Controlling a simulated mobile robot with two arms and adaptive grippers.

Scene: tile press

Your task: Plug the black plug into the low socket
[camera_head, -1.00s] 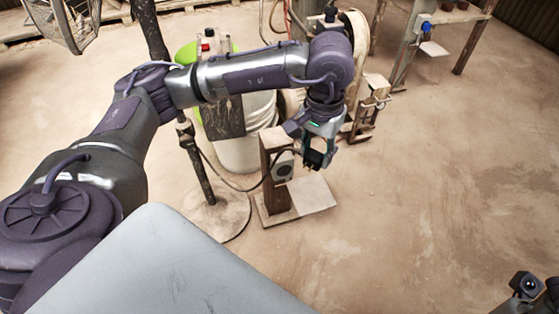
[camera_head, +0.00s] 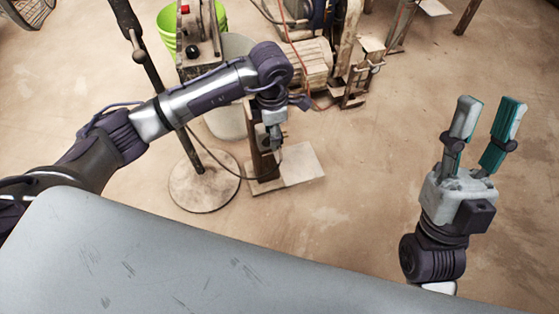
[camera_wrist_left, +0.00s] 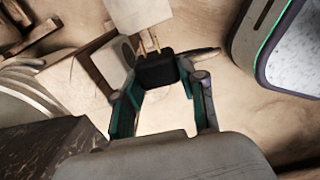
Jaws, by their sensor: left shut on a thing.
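My left gripper (camera_head: 272,138) is shut on the black plug (camera_wrist_left: 158,70); the plug sits between the fingertips in the left wrist view, its prongs pointing away from the gripper. In the head view the plug is hard to make out. The gripper is beside the upper part of a short wooden post (camera_head: 262,163), whose low socket is mostly hidden by the gripper there. My right gripper (camera_head: 485,135) is open and empty at the right.
The post stands on a pale base plate (camera_head: 300,168). A dark cable runs from a pole with a round foot (camera_head: 205,190) towards the left gripper. A white bucket (camera_head: 225,122) and machinery (camera_head: 300,65) stand behind. The floor between post and right gripper is clear.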

